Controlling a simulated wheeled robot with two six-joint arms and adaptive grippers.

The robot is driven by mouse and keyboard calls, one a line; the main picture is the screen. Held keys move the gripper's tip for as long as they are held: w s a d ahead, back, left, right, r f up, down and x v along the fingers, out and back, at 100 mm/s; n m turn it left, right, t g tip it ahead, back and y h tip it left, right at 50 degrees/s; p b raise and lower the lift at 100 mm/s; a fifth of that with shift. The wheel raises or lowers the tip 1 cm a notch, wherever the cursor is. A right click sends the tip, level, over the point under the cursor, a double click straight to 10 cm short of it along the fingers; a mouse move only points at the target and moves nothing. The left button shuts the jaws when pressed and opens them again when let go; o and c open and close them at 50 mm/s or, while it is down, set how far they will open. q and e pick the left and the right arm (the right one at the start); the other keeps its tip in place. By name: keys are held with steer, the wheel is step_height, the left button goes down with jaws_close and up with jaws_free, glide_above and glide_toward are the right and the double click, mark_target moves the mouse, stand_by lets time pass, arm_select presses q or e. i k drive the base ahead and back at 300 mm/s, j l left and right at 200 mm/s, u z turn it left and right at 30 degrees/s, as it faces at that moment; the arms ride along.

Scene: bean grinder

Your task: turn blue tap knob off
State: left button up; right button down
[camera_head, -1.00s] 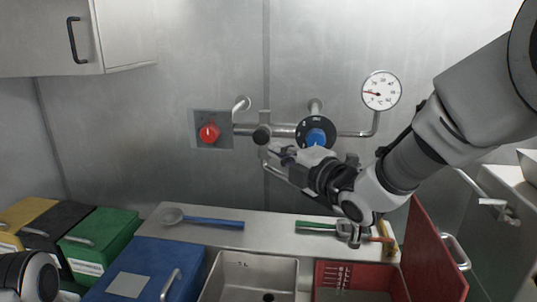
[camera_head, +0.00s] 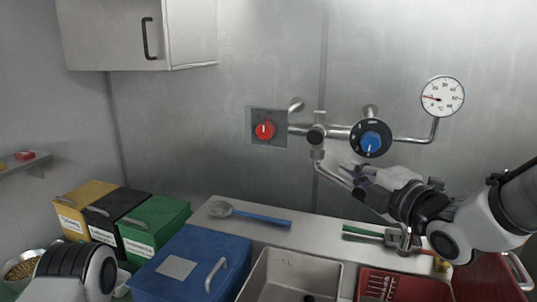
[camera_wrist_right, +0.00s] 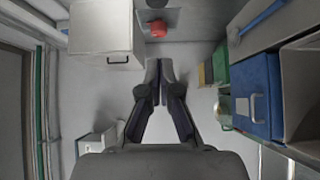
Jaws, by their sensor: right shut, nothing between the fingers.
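The blue tap knob (camera_head: 370,143) sits on a black dial on the wall pipe, with a small pale mark near its lower edge. My right gripper (camera_head: 360,174) is below the knob, apart from it in the picture, with its fingers pointing up and left. In the right wrist view its fingers (camera_wrist_right: 159,66) are together with nothing between them. The depth gap to the knob is hard to judge. The blue knob does not show in the wrist view. Part of my left arm shows at lower left; its gripper is out of the frame.
A red knob (camera_head: 264,130) is on a wall plate left of the tap (camera_head: 316,134). A round gauge (camera_head: 442,96) is at right. Below are a sink (camera_head: 288,270), a blue bin (camera_head: 190,262), a ladle (camera_head: 250,214) and a red container (camera_head: 392,285). The wall above the pipe is clear.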

mark_target(370, 142)
steer(key=k, duration=0.85)
